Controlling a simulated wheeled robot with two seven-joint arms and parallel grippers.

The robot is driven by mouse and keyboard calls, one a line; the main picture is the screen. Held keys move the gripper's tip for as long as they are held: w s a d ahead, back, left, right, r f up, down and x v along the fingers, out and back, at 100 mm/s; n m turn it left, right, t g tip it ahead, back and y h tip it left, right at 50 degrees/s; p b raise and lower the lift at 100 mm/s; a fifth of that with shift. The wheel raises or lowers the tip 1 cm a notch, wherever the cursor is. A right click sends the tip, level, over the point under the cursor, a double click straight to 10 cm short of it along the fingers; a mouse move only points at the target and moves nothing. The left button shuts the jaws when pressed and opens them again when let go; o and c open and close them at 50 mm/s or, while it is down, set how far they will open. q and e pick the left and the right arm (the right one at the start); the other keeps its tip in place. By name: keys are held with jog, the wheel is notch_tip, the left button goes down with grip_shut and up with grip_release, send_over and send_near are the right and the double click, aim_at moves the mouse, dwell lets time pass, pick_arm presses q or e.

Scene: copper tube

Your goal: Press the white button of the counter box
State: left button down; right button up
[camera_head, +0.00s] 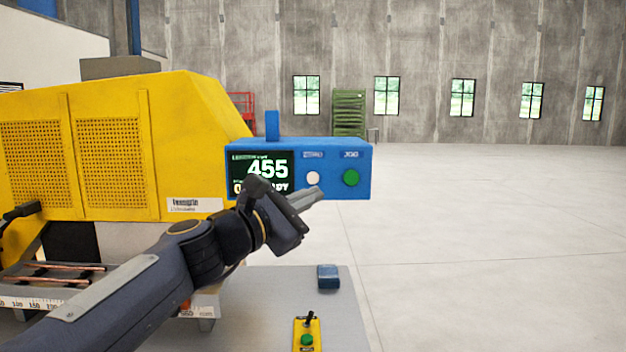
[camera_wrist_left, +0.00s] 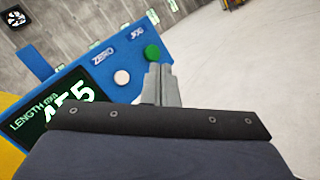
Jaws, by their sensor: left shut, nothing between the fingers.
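The blue counter box (camera_head: 335,149) stands ahead of me with a dark display reading 455. Its round white button (camera_head: 313,178) sits between the display and a green button (camera_head: 351,178). My left gripper (camera_head: 318,195) is shut and empty, its tips just below the white button in the head view. In the left wrist view the white button (camera_wrist_left: 122,77), under the label ZERO, shows left of the shut fingers (camera_wrist_left: 158,75); the green button (camera_wrist_left: 152,53) is just above the tips. I cannot tell whether the tips touch the box. My right gripper is not in view.
A yellow machine (camera_head: 180,110) fills the left side. Copper tubes (camera_head: 60,267) lie at lower left by a ruler. A grey table (camera_head: 260,310) below carries a small blue block (camera_head: 328,276) and a yellow control box (camera_head: 307,325). The floor at right is open.

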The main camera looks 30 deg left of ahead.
aim_at(319, 178)
pick_arm(q)
jog(key=w+a+p, duration=0.1)
jog(key=w+a, duration=0.3)
jog(key=w, duration=0.3)
jog(key=shift+w+a, duration=0.2)
jog(key=shift+a, duration=0.05)
dwell(2.0)
jog(key=shift+w+a, duration=0.2)
jog(key=shift+w, duration=0.15)
jog(key=shift+w+a+p, duration=0.3)
jog(key=shift+w+p, duration=0.05)
jog(key=shift+w, duration=0.05)
dwell(0.7)
jog(key=shift+s+d, duration=0.1)
jog(key=shift+s+d+b, duration=0.4)
jog(key=shift+s, duration=0.25)
